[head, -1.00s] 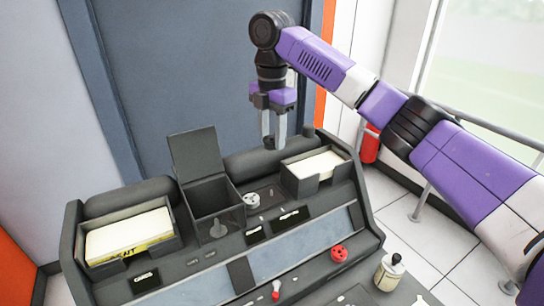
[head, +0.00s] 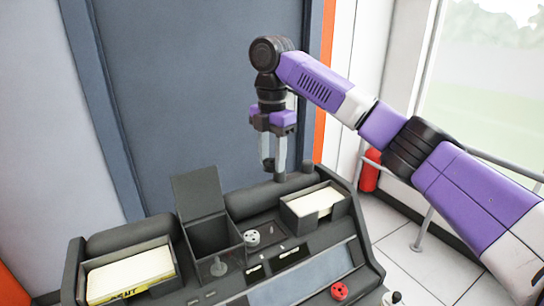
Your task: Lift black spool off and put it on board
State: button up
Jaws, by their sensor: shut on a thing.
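My gripper (head: 273,165) points down above the back edge of the console, in front of the grey door. Its fingers are closed on a small dark piece (head: 268,163) at their tips, which I take to be the black spool; the fingers hide most of it. It appears clear of the console, though the gap is hard to judge. No separate board stands out; the dark console (head: 233,268) has a sloping top with a recessed panel holding a pale round knob (head: 252,238).
An open-lidded black box (head: 213,233) stands mid-console, between card trays at left (head: 130,276) and right (head: 313,203). A red knob (head: 339,291) is at the front. A railing and red cylinder (head: 370,171) are at right.

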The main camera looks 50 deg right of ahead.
jog(key=shift+r+p, duration=0.9)
jog(key=shift+p, duration=0.2)
